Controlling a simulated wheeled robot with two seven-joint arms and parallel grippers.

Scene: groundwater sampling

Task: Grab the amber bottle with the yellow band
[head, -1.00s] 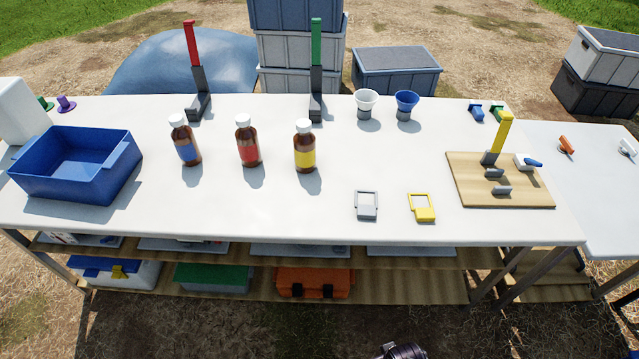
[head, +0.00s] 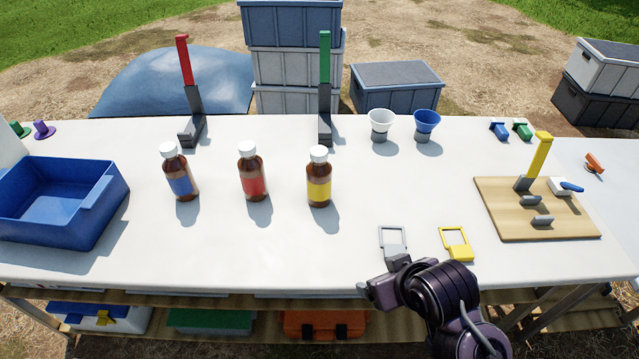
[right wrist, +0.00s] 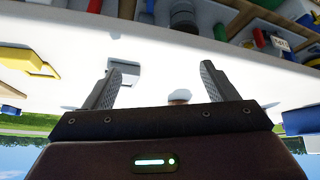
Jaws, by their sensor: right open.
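The amber bottle with the yellow band (head: 319,190) stands upright on the white table in the head view, white cap on, rightmost of three bottles. The amber bottle with a red band (head: 253,185) and the one with a blue band (head: 181,185) stand to its left. My right gripper (head: 376,287) is at the table's front edge, in front of and right of the yellow-banded bottle, apart from it. In the right wrist view its jaws (right wrist: 166,72) are open with nothing between the fingertips. A small white and brown shape behind the gripper body there is mostly hidden. My left gripper is not in view.
A grey frame (head: 393,240) and a yellow frame (head: 456,243) lie near my right gripper. Red (head: 186,62) and green (head: 325,72) upright handles stand behind the bottles. A blue bin (head: 60,210) is at left, a wooden board (head: 550,222) at right. The table before the bottles is clear.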

